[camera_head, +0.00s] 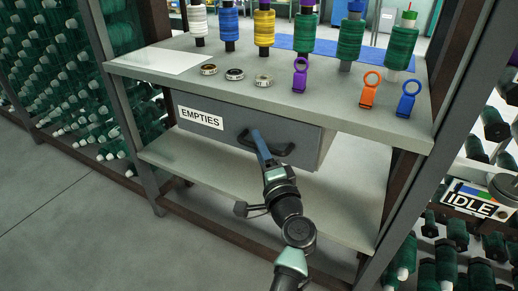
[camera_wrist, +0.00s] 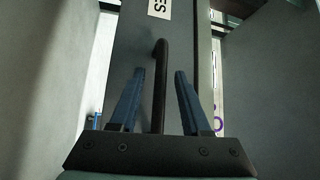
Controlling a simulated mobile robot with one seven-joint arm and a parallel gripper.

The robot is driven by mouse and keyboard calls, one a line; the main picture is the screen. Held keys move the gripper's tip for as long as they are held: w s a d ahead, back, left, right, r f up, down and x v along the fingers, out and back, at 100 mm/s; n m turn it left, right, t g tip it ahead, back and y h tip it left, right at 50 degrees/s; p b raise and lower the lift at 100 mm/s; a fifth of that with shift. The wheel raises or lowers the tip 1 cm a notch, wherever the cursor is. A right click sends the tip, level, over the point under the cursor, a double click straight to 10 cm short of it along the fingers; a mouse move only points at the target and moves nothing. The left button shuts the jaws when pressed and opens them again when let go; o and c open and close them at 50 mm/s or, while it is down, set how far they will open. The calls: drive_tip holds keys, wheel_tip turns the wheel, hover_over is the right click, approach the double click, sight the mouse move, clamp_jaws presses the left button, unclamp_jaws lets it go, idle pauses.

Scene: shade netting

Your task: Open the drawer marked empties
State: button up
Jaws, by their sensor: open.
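The grey drawer (camera_head: 225,128) under the bench top carries a white label reading EMPTIES (camera_head: 201,118). Part of its right side shows, so its front stands out from the bench frame; how far is hard to tell. Its black bar handle (camera_head: 282,151) is on the front, right of the label. My gripper (camera_head: 259,140) is at the handle. In the wrist view, the blue fingers of my gripper (camera_wrist: 160,76) are apart, with the handle bar (camera_wrist: 160,95) between them. Gaps show on both sides of the bar. The drawer's inside is hidden.
The bench top (camera_head: 225,87) above holds thread spools, three tape rolls (camera_head: 234,75) and purple, orange and blue clips (camera_head: 369,90). A lower shelf (camera_head: 215,160) looks bare. Spool racks (camera_head: 70,80) stand on both sides. The floor in front is clear.

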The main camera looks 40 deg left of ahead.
drive_tip(key=shift+a, duration=0.15)
clamp_jaws()
idle(1.4)
